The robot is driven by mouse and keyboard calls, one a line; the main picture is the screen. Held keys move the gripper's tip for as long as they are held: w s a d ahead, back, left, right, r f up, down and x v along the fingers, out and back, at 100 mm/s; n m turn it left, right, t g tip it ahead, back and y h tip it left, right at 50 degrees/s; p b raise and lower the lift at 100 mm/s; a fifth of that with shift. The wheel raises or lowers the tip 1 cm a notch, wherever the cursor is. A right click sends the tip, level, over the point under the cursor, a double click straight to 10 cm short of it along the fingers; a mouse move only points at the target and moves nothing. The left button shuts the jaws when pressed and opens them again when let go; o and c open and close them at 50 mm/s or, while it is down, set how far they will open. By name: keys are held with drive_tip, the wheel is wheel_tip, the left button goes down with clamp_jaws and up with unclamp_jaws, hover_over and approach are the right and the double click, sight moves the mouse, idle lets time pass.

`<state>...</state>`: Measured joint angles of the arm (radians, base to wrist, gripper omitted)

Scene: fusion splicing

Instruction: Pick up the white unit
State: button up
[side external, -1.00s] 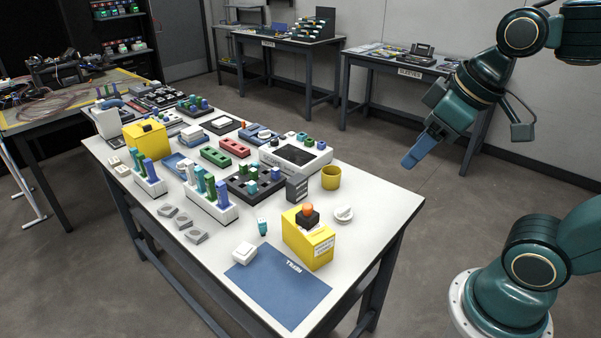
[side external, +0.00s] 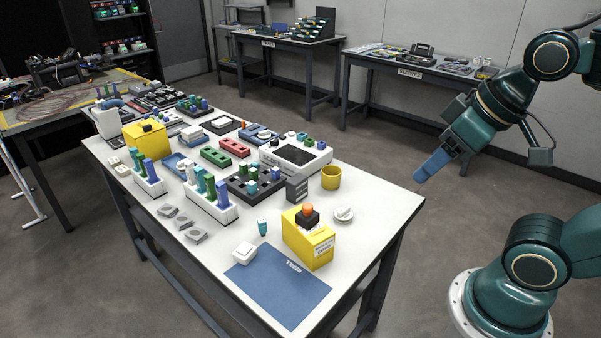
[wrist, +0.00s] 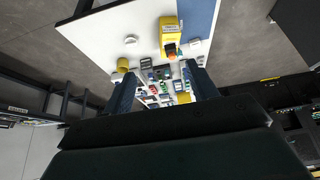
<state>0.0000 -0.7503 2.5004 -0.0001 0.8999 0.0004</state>
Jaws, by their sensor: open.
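A small white block-shaped unit (side external: 244,253) sits on the white table at the far-left corner of the blue mat (side external: 278,286). Other white items are also on the table, so I cannot be sure which one is meant by the white unit. In the wrist view the small white block (wrist: 195,41) shows beside the blue mat. My gripper (side external: 420,176) is in the air off the table's right edge, well apart from the block. Its blue fingers are open and empty, and in the wrist view they frame the far part of the table (wrist: 140,22).
A yellow box with an orange button (side external: 308,238) stands right of the block. A white dish (side external: 344,214), a yellow cup (side external: 331,177) and a dark grey block (side external: 297,189) are behind it. Grey pads, white racks and trays crowd the table's left and middle.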

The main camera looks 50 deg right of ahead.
drive_tip(key=shift+o, duration=0.6)
drive_tip(key=m+g, duration=0.6)
drive_tip(key=m, duration=1)
hover_over(244, 247)
drive_tip(key=shift+f, duration=14)
